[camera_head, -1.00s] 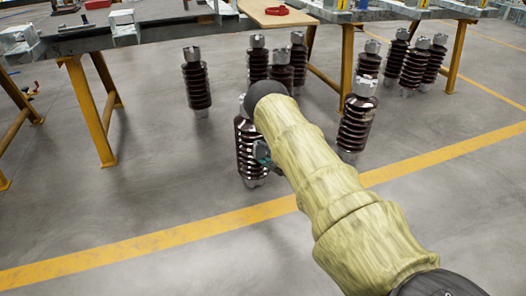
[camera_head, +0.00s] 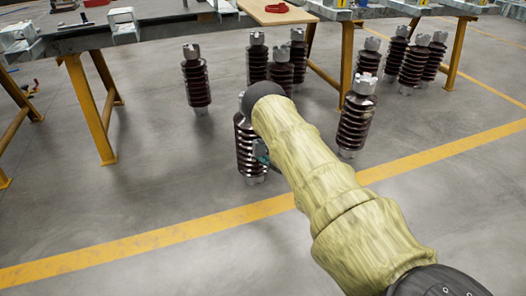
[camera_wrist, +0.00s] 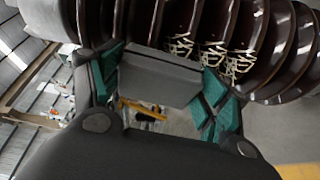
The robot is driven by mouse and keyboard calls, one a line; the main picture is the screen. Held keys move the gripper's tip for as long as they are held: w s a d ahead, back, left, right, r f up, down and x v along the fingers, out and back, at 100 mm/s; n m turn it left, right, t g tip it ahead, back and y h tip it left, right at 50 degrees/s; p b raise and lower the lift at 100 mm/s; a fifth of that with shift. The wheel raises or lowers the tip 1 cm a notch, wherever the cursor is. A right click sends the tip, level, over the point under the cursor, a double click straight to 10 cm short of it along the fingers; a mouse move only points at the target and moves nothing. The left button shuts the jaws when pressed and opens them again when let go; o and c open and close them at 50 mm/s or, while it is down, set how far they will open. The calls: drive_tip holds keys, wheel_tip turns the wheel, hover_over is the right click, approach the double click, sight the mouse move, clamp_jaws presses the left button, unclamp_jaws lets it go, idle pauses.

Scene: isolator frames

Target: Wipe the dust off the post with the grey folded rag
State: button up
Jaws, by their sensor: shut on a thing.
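The post is a dark brown ribbed insulator with grey metal ends (camera_head: 247,160), upright on the floor, partly hidden behind my arm. In the wrist view its ribs (camera_wrist: 270,40) fill the top, with pale yellowish dust marks (camera_wrist: 212,54) on several of them. My gripper (camera_wrist: 160,82) has green-padded fingers shut on the grey folded rag (camera_wrist: 158,76), held flat between them. The rag is close to the marked ribs; I cannot tell whether it touches. In the head view my gripper (camera_head: 262,153) is a small part against the post's right side, mostly hidden by my sleeved arm.
Other brown ribbed insulators stand nearby, one at right (camera_head: 356,118) and one at left (camera_head: 196,80), with several more behind. A steel workbench on yellow legs (camera_head: 88,110) runs across the back. A yellow line (camera_head: 150,242) crosses the grey floor, which is clear in front.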

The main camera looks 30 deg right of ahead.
drive_tip(key=shift+r+p, duration=1.55)
drive_tip(key=shift+r, duration=0.7)
drive_tip(key=shift+r, duration=0.15)
drive_tip(key=shift+w+r+p, duration=0.2)
drive_tip(key=shift+r+p, duration=1.1)
drive_tip(key=shift+r, duration=0.35)
drive_tip(key=shift+f+b, duration=0.35)
drive_tip(key=shift+f, duration=0.15)
drive_tip(key=shift+c, duration=0.8)
drive_tip(key=shift+s+f+b, duration=0.15)
drive_tip(key=shift+f+b, duration=0.6)
drive_tip(key=shift+f, duration=0.85)
drive_tip(key=shift+s+f+b, duration=0.15)
drive_tip(key=shift+f+b, duration=0.55)
drive_tip(key=shift+f, duration=0.85)
drive_tip(key=shift+w+f+b, duration=0.15)
drive_tip(key=shift+f+b, duration=0.9)
drive_tip(key=shift+f, duration=0.75)
drive_tip(key=shift+w+r+p, duration=0.15)
drive_tip(key=shift+r+p, duration=1.85)
drive_tip(key=shift+r, duration=0.6)
drive_tip(key=r+p, duration=0.4)
drive_tip(key=r, duration=0.1)
drive_tip(key=shift+s+r, duration=0.25)
drive_tip(key=shift+s, duration=0.05)
